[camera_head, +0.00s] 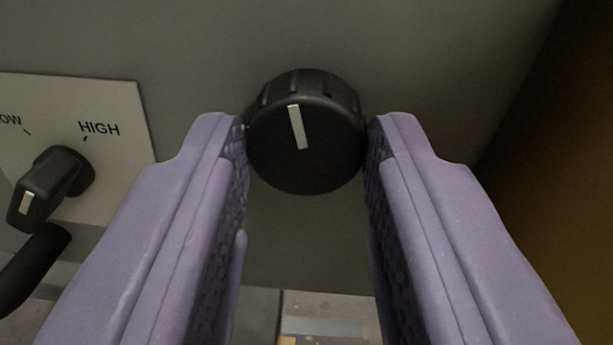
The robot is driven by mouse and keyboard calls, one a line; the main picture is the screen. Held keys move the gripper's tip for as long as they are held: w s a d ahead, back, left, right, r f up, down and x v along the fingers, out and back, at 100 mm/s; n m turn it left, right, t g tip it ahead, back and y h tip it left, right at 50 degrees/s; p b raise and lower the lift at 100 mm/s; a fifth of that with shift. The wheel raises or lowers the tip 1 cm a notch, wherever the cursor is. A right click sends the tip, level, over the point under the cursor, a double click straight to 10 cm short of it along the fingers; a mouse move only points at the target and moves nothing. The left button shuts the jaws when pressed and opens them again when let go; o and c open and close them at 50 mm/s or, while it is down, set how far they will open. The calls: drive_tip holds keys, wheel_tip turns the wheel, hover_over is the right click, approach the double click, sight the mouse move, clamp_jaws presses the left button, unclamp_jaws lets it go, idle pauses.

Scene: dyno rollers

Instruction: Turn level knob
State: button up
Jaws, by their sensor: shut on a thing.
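The level knob (322,152) is a round black knob with a ribbed rim, on a grey panel at the upper middle of the head camera view. Its white marker line points up, tilted slightly to the left. My gripper (306,142) has two purple fingers, one at each side of the knob. It is shut on the knob, with the fingertips against its left and right rim. The knob's outer sides are partly hidden by the fingertips.
A white plate (118,180) marked LOW and HIGH is at the left, with a black selector lever (48,183) sticking out near my left finger. A dark handle (32,268) is below it. A brown surface (560,170) stands at the right.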

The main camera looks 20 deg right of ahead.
drive_tip(key=n, duration=0.4)
drive_tip(key=shift+n, duration=2.8)
drive_tip(key=o, duration=1)
drive_tip(key=shift+o, duration=0.2)
drive_tip(key=p+v, duration=0.3)
drive_tip(key=v, duration=0.5)
drive_tip(key=shift+w+a, duration=0.1)
drive_tip(key=shift+w, duration=0.05)
